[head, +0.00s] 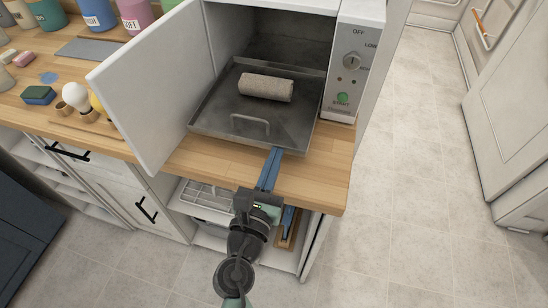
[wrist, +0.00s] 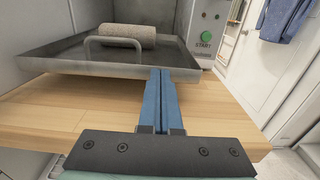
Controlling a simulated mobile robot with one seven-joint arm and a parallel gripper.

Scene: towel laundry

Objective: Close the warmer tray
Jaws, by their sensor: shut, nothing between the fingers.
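The warmer tray (head: 222,126) is a dark metal tray with a raised loop handle (head: 250,124), sticking out of the open front of the white warmer (head: 345,100). A rolled beige towel (head: 265,87) lies on it. In the wrist view the tray's front wall (wrist: 90,67), its handle (wrist: 112,45) and the towel (wrist: 127,33) show at the upper left. My gripper (head: 276,153) is shut and empty, its blue fingers pointing at the tray's front edge, right of the handle. In the wrist view the fingertips (wrist: 160,72) are at the tray's front wall; I cannot tell if they touch.
The warmer's white door (head: 150,85) stands open to the left. The control panel with a green START button (head: 342,97) is right of the opening. The wooden counter (head: 200,158) is bare in front of the tray. Bottles and small items crowd the counter's left; open floor lies right.

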